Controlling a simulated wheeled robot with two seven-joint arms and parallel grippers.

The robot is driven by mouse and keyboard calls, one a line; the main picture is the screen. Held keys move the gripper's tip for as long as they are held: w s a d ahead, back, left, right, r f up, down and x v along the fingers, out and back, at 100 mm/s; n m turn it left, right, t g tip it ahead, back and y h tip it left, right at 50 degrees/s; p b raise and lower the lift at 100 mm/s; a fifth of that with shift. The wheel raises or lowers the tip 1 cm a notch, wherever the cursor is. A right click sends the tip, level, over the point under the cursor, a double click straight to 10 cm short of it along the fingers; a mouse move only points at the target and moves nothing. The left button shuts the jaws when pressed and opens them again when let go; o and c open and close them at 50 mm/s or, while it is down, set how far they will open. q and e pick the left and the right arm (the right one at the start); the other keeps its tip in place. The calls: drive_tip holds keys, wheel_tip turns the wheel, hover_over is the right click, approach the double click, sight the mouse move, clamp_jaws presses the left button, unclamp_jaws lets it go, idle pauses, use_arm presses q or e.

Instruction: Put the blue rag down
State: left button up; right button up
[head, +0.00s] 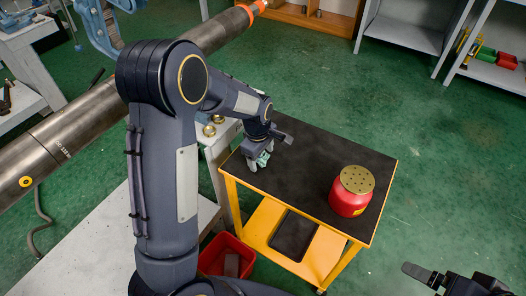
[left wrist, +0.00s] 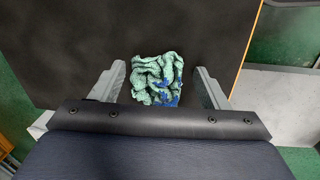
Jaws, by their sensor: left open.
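The rag (left wrist: 157,80) is a crumpled teal-green cloth with blue patches. It lies on the black top of the yellow cart (head: 300,160), near the cart's left edge. My left gripper (head: 258,165) is low over the cart top at the rag, which shows in the head view (head: 263,159) beside the fingers. In the left wrist view the left gripper (left wrist: 161,88) has its fingers wide apart, one on each side of the rag, with a gap to each. My right gripper (head: 447,281) shows only in part at the bottom right, away from the cart.
A red can (head: 347,199) with a perforated brass-coloured top stands on the cart's right side. A red bin (head: 226,262) sits on the floor left of the cart. A large pipe (head: 75,135) lies at the left. The middle of the cart top is clear.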

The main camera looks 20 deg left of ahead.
sight(259, 159)
use_arm(q)
wheel_tip(259, 159, up, 11)
drive_tip(key=s+p, duration=0.1)
drive_tip(key=p, duration=0.1)
drive_tip(key=s+r+m+t+h, duration=0.25)
drive_tip(key=s+r+m, duration=0.4)
drive_tip(key=s, duration=0.65)
drive_tip(key=s+d+m+t+h, duration=0.1)
drive_tip(key=s+d+m, duration=0.1)
drive_tip(key=s+m, duration=0.5)
drive_tip(key=s, duration=0.5)
drive_tip(key=shift+s+d+f+t, duration=0.2)
drive_tip(key=shift+d+f+t, duration=0.05)
drive_tip(key=shift+d+t, duration=0.1)
drive_tip(key=shift+r+m, duration=0.15)
drive_tip(key=shift+m, duration=0.1)
wheel_tip(259, 159, up, 8)
drive_tip(key=p, duration=0.8)
drive_tip(key=shift+a+r, duration=0.1)
